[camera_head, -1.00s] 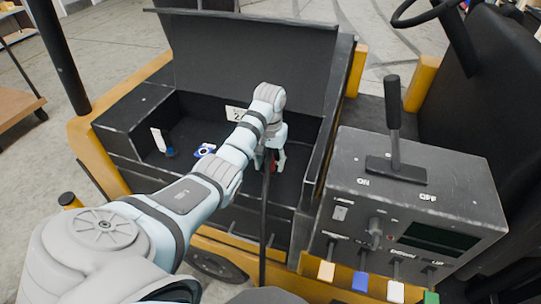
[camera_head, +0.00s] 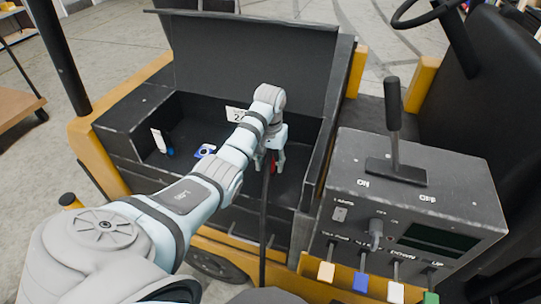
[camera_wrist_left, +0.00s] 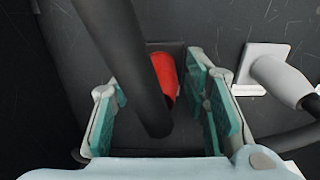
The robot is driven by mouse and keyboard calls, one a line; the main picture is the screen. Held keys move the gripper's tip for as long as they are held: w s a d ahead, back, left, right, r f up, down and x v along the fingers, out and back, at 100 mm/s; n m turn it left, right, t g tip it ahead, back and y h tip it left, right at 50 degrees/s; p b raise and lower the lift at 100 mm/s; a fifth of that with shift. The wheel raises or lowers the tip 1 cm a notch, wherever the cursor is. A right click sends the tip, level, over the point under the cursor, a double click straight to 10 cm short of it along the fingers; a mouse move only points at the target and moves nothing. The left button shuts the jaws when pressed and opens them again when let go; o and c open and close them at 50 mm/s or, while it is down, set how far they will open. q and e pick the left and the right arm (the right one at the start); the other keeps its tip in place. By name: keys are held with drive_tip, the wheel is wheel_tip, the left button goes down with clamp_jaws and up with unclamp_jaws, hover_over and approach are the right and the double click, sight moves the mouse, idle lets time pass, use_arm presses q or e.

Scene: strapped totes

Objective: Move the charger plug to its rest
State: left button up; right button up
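The charger plug, a red body (camera_wrist_left: 165,76) on a thick black cable (camera_wrist_left: 130,60), is between my left fingers in the wrist view. It stands against a dark square plate, and the cable hides part of it. In the head view a sliver of its red (camera_head: 274,167) shows at my left gripper (camera_head: 271,162), inside the open dark compartment. My left gripper (camera_wrist_left: 160,115) is open, its teal pads on either side of the plug and cable, with a visible gap at the left. Whether the right pad touches is unclear. My right gripper is out of view.
A grey plug with a cable (camera_wrist_left: 280,80) is right of my fingers in the wrist view. A blue-and-white round fitting (camera_head: 205,151) and a white piece with a blue end (camera_head: 160,143) are in the compartment. The raised lid (camera_head: 245,60) and lever console (camera_head: 410,200) flank it.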

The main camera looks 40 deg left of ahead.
use_arm(q)
clamp_jaws()
